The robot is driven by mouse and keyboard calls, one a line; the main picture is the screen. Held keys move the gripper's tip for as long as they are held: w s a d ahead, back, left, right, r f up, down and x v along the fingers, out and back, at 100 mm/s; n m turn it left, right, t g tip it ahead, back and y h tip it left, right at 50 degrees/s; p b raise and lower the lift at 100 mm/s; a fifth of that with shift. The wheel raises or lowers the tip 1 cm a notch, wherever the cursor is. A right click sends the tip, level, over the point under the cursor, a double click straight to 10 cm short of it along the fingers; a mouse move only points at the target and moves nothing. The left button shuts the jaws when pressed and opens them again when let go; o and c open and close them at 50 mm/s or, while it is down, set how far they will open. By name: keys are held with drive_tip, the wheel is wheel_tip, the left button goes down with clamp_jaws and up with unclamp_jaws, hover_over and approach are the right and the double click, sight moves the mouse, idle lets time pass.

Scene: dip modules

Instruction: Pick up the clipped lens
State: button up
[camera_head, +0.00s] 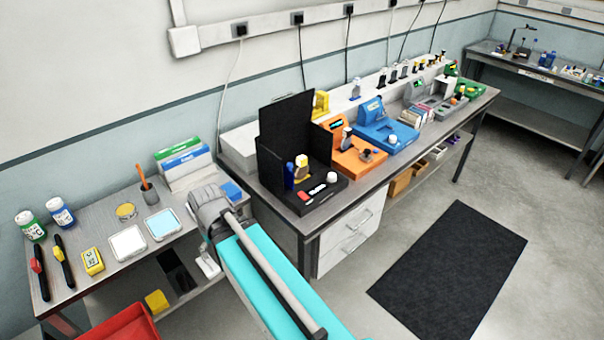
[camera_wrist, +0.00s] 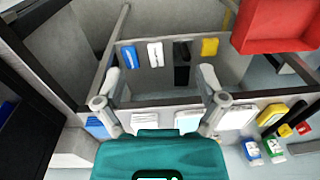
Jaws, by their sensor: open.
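I cannot make out a clipped lens for certain in either view. A small yellow-topped piece (camera_head: 301,168) stands in the black booth (camera_head: 284,125) on the long bench; it is too small to tell whether it is a lens in a clip. In the wrist view my gripper (camera_wrist: 160,92) has its two fingers spread wide, with nothing between them. It is above the edge of the small side table (camera_wrist: 260,98), whose lower shelf shows beyond. In the head view my arm hides part of this table's right side.
The side table holds two bottles (camera_head: 61,212), a yellow meter (camera_head: 92,261), a white pad (camera_head: 127,243) and a light-blue pad (camera_head: 163,224). A red bin (camera_head: 128,325) is in front. Orange (camera_head: 355,160) and blue (camera_head: 385,131) modules stand on the long bench. Floor around the dark mat (camera_head: 450,265) is clear.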

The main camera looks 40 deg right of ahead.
drive_tip(key=w+d+f+t+y+b, duration=0.2)
drive_tip(key=w+d+t+y+b, duration=0.1)
drive_tip(key=w+d, duration=0.4)
drive_tip(key=t+h+b, duration=0.3)
drive_tip(key=t+b, duration=0.4)
drive_tip(key=t, duration=0.4)
approach(303, 161)
drive_tip(key=shift+v, duration=1.05)
drive_tip(key=shift+w+d+r, duration=0.1)
drive_tip(key=shift+r, duration=0.05)
drive_tip(key=b+x, duration=0.2)
drive_tip(key=x, duration=0.5)
drive_tip(key=shift+f, duration=0.25)
drive_tip(key=shift+w+f+b, duration=0.15)
drive_tip(key=shift+w+b, duration=0.25)
drive_tip(key=shift+w, duration=0.25)
